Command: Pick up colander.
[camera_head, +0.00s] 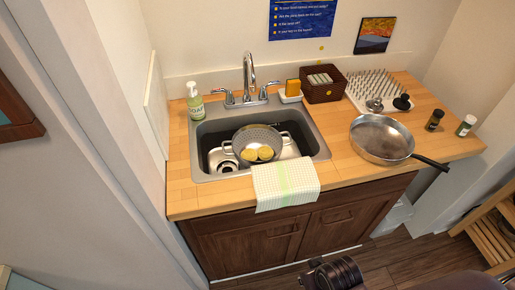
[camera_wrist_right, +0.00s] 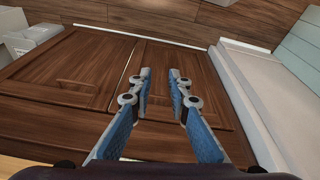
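The colander (camera_head: 258,133) is a grey metal bowl with holes and side handles. It sits in the sink (camera_head: 204,135) in the head view, with a few yellow round pieces (camera_head: 257,153) in it. My right gripper (camera_wrist_right: 160,76) shows in the right wrist view, its two blue-and-grey fingers apart with nothing between them. It faces the brown cabinet doors (camera_wrist_right: 78,68), away from the colander, which is not in that view. My left gripper is not in view.
A faucet (camera_head: 248,75) stands behind the colander. A checked towel (camera_head: 285,183) hangs over the sink's front edge. A soap bottle (camera_head: 195,103) stands at the back left, and a pan (camera_head: 381,137) lies on the wooden counter to the right. A dish rack (camera_head: 374,88) is behind it.

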